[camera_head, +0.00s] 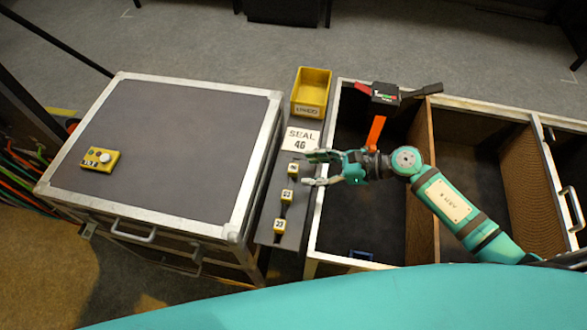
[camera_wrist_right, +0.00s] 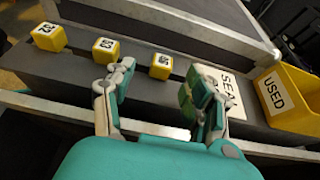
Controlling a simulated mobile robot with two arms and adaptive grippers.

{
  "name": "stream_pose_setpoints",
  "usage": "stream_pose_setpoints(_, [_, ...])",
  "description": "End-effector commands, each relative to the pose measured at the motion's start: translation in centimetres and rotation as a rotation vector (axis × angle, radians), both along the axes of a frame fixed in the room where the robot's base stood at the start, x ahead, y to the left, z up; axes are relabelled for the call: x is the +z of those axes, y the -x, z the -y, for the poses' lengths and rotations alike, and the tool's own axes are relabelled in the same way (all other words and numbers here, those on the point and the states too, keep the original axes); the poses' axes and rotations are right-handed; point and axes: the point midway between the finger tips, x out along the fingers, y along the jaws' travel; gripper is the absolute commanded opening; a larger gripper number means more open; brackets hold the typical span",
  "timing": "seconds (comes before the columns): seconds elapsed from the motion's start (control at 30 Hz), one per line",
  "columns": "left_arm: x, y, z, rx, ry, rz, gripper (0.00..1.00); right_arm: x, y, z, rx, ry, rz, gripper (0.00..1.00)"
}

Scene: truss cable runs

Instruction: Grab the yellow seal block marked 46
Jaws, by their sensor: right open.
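Three small yellow blocks stand in a row on a narrow dark grey ledge (camera_head: 268,238). The block closest to the "SEAL 46" sign (camera_head: 300,139) is the yellow seal block (camera_head: 292,169); its number is too small to read surely but looks like 46. In the right wrist view, this block (camera_wrist_right: 160,66) shows beyond and between my open fingertips, apart from both. My right gripper (camera_head: 312,168) is open and empty, its fingers pointing left toward the block. The middle block (camera_head: 287,195) and the front block (camera_head: 279,224) bear other numbers. My left gripper is out of view.
A yellow bin (camera_head: 311,88) marked "USED" stands behind the sign. A large grey-topped case (camera_head: 170,140) with a yellow device (camera_head: 100,158) lies left of the ledge. An open compartmented crate (camera_head: 320,215) lies right, under my right arm. An orange-handled tool (camera_head: 376,130) sits at its left compartment.

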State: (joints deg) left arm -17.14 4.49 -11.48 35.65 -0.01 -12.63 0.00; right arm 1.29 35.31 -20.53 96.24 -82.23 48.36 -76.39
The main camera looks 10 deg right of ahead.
Motion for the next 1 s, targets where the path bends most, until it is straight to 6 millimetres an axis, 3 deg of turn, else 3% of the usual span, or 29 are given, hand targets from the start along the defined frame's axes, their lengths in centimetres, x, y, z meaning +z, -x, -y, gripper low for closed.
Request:
stream_pose_setpoints(0.23, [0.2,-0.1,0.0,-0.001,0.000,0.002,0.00,-1.1,-1.7,-3.2,0.000,-0.004,-0.001,0.54])
stream_pose_setpoints(0.57, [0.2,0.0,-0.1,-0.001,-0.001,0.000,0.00,-1.4,-1.9,-3.8,0.001,-0.001,-0.001,0.54])
stream_pose_setpoints(0.9, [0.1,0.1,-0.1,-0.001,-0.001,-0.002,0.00,-1.4,-1.9,-3.7,0.001,-0.001,-0.001,0.09])
stream_pose_setpoints(1.0, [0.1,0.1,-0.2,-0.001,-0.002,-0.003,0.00,-1.3,-1.9,-3.7,0.001,-0.001,-0.001,0.08])
